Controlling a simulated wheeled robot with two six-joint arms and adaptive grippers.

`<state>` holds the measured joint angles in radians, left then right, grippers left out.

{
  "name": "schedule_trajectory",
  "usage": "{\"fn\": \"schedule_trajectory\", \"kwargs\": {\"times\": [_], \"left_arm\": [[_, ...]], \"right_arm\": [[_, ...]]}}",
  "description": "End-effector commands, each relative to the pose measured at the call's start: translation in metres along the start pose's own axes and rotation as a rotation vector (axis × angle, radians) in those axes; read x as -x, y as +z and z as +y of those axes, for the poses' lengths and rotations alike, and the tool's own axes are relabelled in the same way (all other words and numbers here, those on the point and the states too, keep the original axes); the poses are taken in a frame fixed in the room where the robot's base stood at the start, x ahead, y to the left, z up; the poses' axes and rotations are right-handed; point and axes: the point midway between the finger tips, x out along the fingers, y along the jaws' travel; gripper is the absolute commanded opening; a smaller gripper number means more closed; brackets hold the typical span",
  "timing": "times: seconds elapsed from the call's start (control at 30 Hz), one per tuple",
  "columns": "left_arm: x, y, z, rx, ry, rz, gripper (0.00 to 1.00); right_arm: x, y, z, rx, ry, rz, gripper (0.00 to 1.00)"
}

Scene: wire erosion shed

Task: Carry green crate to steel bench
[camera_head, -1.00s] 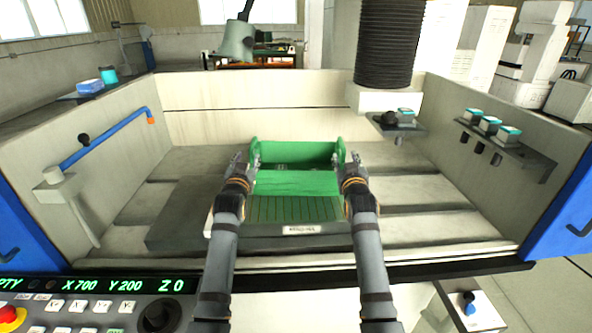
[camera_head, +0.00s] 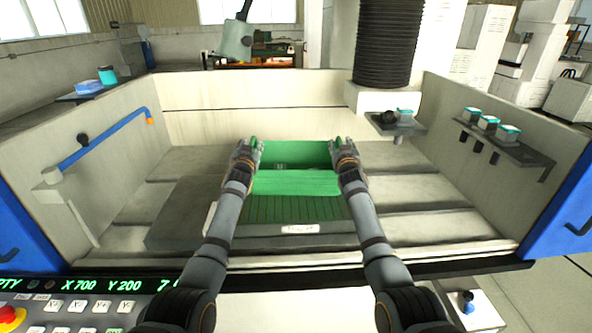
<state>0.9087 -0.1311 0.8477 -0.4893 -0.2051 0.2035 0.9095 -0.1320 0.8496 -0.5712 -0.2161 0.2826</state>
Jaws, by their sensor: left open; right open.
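The green crate (camera_head: 297,184) sits upright on the dark slab in the machine's open tank, with a pale label on the slab's or crate's front edge. My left gripper (camera_head: 252,146) is open at the crate's left end, by its upper side. My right gripper (camera_head: 339,145) is open at the crate's right end. Both grippers and forearms hide much of the crate's two ends. I cannot tell whether the fingers touch it. I cannot make out the steel bench for certain.
Tank walls (camera_head: 95,175) stand left, right and behind. A blue pipe (camera_head: 105,140) runs along the left wall. A shelf (camera_head: 507,146) with small teal-topped items juts from the right wall. A black bellows column (camera_head: 388,45) hangs behind right. A control panel (camera_head: 80,310) is at front left.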

Motion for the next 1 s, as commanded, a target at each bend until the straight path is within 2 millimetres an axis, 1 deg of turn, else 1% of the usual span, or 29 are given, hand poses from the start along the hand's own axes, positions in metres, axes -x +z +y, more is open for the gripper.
{"fn": "schedule_trajectory", "kwargs": {"times": [0.03, 0.3, 0.33, 0.83, 0.87, 1.0], "left_arm": [[0.0001, 0.0002, 0.0, 0.0, 0.0, 0.0, 0.38], [0.0002, 0.0002, 0.0001, 0.0, 0.0, -0.001, 0.02], [0.0002, 0.0003, 0.0001, 0.0, 0.0, -0.001, 0.0], [0.0002, 0.0004, 0.0002, 0.0, 0.0, -0.001, 0.0], [0.0, -0.0041, -0.0004, 0.0, -0.001, 0.007, 0.0], [0.0, -0.0072, -0.001, 0.0, 0.0, 0.006, 0.0]], "right_arm": [[0.0001, 0.0001, -0.0001, 0.0, 0.0, 0.0, 0.38], [0.0002, 0.0002, -0.0002, 0.0, 0.0, 0.0, 0.02], [0.0002, 0.0002, -0.0002, 0.0, 0.0, -0.001, 0.0], [0.0003, 0.0002, -0.0004, 0.0, 0.0, 0.0, 0.0], [0.0, -0.0042, 0.0003, 0.0, 0.0, 0.007, 0.0], [0.0, -0.0074, 0.0009, 0.0, 0.0, 0.007, 0.0]]}}
